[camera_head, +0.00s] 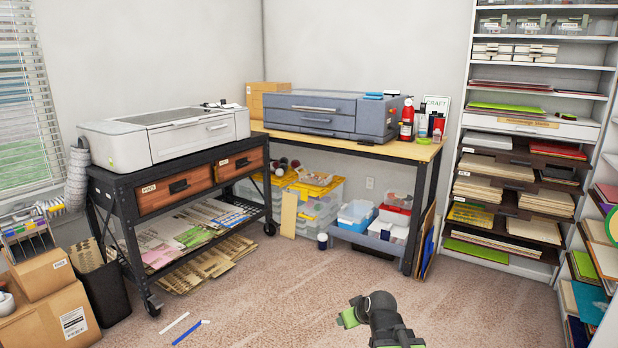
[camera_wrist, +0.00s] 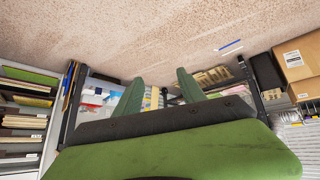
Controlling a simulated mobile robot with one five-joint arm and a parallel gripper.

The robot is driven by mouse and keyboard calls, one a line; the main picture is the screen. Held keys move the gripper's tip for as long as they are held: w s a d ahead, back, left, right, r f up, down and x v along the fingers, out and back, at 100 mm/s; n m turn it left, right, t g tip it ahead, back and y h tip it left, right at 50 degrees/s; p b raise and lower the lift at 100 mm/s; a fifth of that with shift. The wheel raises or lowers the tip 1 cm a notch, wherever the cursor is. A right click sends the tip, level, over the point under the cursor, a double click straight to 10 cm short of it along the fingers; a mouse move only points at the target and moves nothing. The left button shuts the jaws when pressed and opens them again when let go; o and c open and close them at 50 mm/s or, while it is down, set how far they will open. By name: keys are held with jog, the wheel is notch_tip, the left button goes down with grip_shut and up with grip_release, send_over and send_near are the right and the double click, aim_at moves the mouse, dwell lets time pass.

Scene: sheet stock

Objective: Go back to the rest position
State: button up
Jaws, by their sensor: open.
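My gripper shows in the wrist view (camera_wrist: 160,95) as two dark green fingers, spread apart with nothing between them. In the head view my arm (camera_head: 382,318) stands at the bottom, right of centre, over the carpet. A green part of it sticks out to the left. The fingertips cannot be made out clearly in the head view. The gripper touches nothing that I can see. The wrist view is upside down, with the carpet (camera_wrist: 130,35) at the top and the shelves and tables below.
A black cart (camera_head: 120,197) carries a white machine (camera_head: 165,137). A wooden-topped table (camera_head: 345,145) bears a grey machine (camera_head: 325,113). Shelves of sheets (camera_head: 520,140) stand at right, cardboard boxes (camera_head: 45,305) at left. A blue strip (camera_head: 190,333) and a white strip (camera_head: 174,323) lie on otherwise open carpet.

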jog(key=s+d+f+m+g+h, duration=0.1)
jog(key=s+d+f+m+g, duration=0.2)
jog(key=s, duration=0.5)
jog(key=s+d+f+m+g+h, duration=0.1)
jog(key=s+d+f+g, duration=0.2)
jog(key=s, duration=0.4)
notch_tip(320, 180, up, 25)
jog(key=a+g+p, duration=0.1)
jog(key=p, duration=2.3)
jog(key=shift+s+a+m+g+p, duration=0.25)
jog(key=shift+a+m+g+p, duration=0.05)
jog(key=shift+a+m+p, duration=0.1)
